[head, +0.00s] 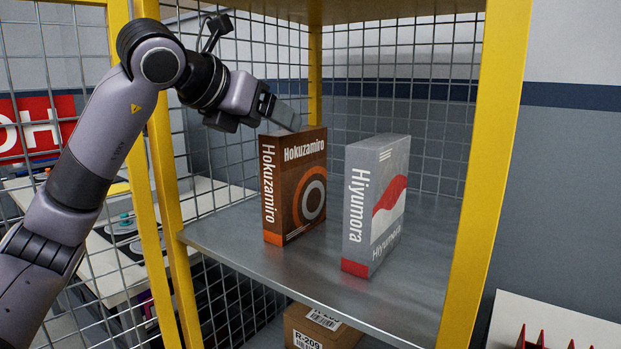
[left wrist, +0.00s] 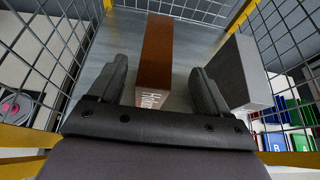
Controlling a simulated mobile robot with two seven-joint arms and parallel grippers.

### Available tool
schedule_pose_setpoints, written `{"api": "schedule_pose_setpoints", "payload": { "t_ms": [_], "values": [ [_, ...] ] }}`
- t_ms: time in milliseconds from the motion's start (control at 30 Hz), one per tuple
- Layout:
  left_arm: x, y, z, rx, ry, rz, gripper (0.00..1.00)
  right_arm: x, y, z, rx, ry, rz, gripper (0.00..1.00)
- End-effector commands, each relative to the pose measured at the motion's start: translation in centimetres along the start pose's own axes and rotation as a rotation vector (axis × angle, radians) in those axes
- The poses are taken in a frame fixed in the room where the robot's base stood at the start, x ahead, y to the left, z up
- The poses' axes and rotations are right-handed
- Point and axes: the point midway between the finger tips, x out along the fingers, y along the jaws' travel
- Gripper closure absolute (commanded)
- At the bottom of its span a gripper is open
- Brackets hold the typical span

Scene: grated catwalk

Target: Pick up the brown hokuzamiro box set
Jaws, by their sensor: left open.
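The brown Hokuzamiro box set (head: 295,185) stands upright on the grey metal shelf (head: 330,285), its spine and ringed front facing out. My left gripper (head: 283,115) is at the top of this box, reaching in from the left. In the left wrist view the brown box (left wrist: 156,55) shows between the two open fingers of the left gripper (left wrist: 160,88), with a gap visible on each side. The far finger is partly hidden in the head view. My right gripper is in neither view.
A grey and red Hiyumora box (head: 374,205) stands upright just right of the brown box. Yellow posts (head: 480,170) and wire mesh bound the shelf. A cardboard box (head: 318,328) sits below. Bare shelf lies in front of both boxes.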

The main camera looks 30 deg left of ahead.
Motion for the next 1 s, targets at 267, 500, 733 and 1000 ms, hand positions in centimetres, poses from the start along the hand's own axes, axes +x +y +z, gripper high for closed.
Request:
{"api": "schedule_pose_setpoints", "payload": {
  "t_ms": [267, 500, 733, 1000],
  "values": [
    [2.5, 0.1, 0.0, -0.002, 0.002, 0.001, 0.22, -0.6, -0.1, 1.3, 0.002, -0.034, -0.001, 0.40],
    [5.9, 0.4, 0.0, -0.001, 0.002, -0.001, 0.22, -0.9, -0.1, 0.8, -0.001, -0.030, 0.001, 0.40],
    [7.1, 0.4, -0.1, 0.000, -0.001, 0.001, 0.22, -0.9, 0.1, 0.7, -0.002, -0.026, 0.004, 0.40],
    [7.1, 0.4, 0.0, 0.001, -0.001, 0.001, 0.68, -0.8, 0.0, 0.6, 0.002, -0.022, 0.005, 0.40]
  ]
}}
